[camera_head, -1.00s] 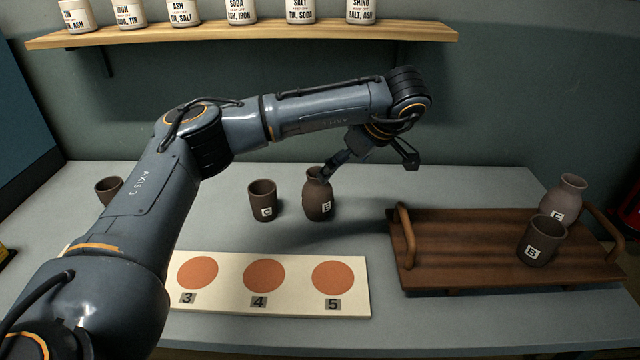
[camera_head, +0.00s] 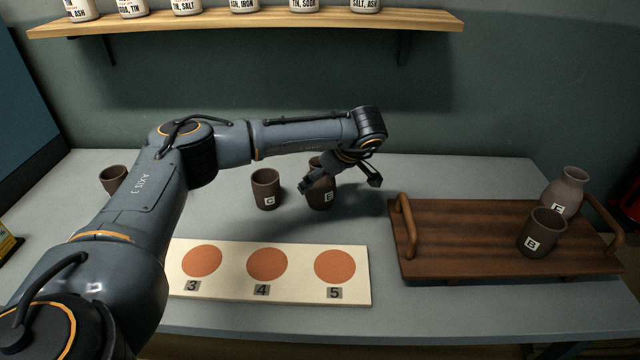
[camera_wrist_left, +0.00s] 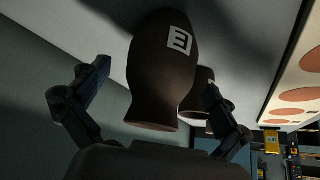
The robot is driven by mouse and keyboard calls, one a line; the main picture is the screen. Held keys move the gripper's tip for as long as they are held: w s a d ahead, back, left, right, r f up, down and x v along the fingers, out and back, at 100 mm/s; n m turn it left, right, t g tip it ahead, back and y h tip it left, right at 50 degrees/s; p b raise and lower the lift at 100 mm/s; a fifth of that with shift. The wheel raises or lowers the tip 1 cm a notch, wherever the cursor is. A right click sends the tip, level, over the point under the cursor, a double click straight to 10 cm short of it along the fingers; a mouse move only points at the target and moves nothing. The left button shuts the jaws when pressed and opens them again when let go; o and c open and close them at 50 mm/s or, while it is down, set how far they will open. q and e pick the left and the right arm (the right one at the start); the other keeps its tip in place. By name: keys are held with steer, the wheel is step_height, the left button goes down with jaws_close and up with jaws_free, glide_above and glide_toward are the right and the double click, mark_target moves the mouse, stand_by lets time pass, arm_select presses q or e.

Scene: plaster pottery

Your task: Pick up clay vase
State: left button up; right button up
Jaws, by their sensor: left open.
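The brown clay vase marked E (camera_head: 321,203) stands upright on the grey table, left of the tray. My left forearm and gripper cover its upper part in the head view. My left gripper (camera_head: 340,183) is open at the vase, one finger on each side in the picture. In the left wrist view the vase (camera_wrist_left: 160,75) shows upside down between the spread fingers of the gripper (camera_wrist_left: 156,85). I cannot tell whether a finger touches it. A paler vase (camera_head: 567,188) stands on the wooden tray (camera_head: 450,240).
A brown cup (camera_head: 265,190) stands close left of vase E. A cup marked B (camera_head: 542,233) is on the tray. A board with orange discs (camera_head: 215,290) lies in front. Another cup (camera_head: 113,179) is at far left. A jar shelf (camera_head: 240,22) hangs above.

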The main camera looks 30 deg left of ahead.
arm_select(q)
steer(key=shift+w+a+f, duration=0.1)
steer(key=shift+a+f, duration=0.25)
steer(key=shift+f, duration=0.2)
steer(key=shift+d, duration=0.1)
steer(key=c, duration=1.6)
steer(key=shift+o, duration=0.2)
arm_select(e)
steer(key=shift+s+a, duration=0.2)
arm_select(q)
steer(key=shift+r, duration=0.15)
steer(key=shift+r, duration=0.5)
steer(key=r, duration=0.2)
steer(key=shift+s+d+r+b, duration=0.2)
steer(key=shift+r+b, duration=0.2)
steer(key=s+d+r, duration=0.7)
steer(key=s+r, duration=0.2)
steer(key=s, duration=0.2)
steer(key=shift+s+d, duration=0.15)
steer(key=shift+d, duration=0.05)
arm_select(e)
steer(key=shift+f, duration=0.15)
